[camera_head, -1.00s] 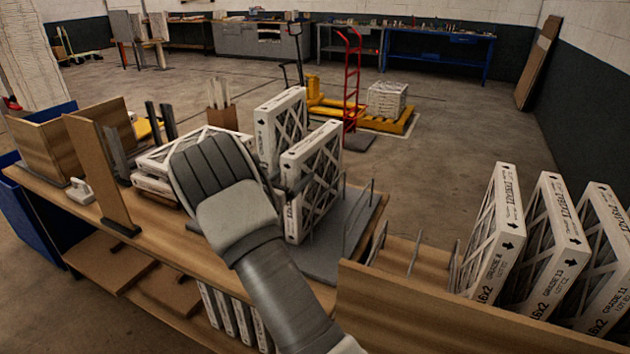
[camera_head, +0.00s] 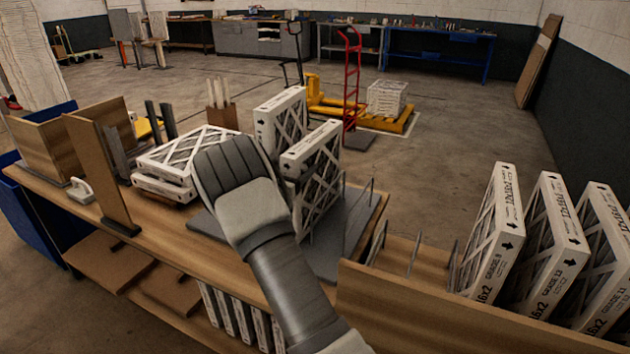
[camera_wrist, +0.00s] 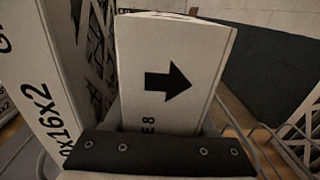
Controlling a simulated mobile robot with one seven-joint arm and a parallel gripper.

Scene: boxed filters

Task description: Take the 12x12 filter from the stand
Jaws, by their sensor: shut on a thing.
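Two white cardboard-framed filters stand upright on the grey wire-divided stand (camera_head: 335,240). The nearer filter (camera_head: 318,165) has its left edge partly hidden by my wrist. My gripper (camera_wrist: 160,150) is shut on this filter's narrow edge. The held filter also shows in the wrist view (camera_wrist: 170,60), with a black arrow and "E8"; its size print is hidden, so I cannot read whether it is 12x12. The farther filter (camera_head: 281,115) stands beside it. It fills the left of the wrist view (camera_wrist: 40,90), with print ending "x16x2". My fingertips are hidden in the head view.
More filters (camera_head: 500,240) stand in a wooden rack at the right. A flat stack of filters (camera_head: 165,165) lies on the bench left of the stand. Wire dividers (camera_head: 365,215) rise right of the held filter, where the stand is bare.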

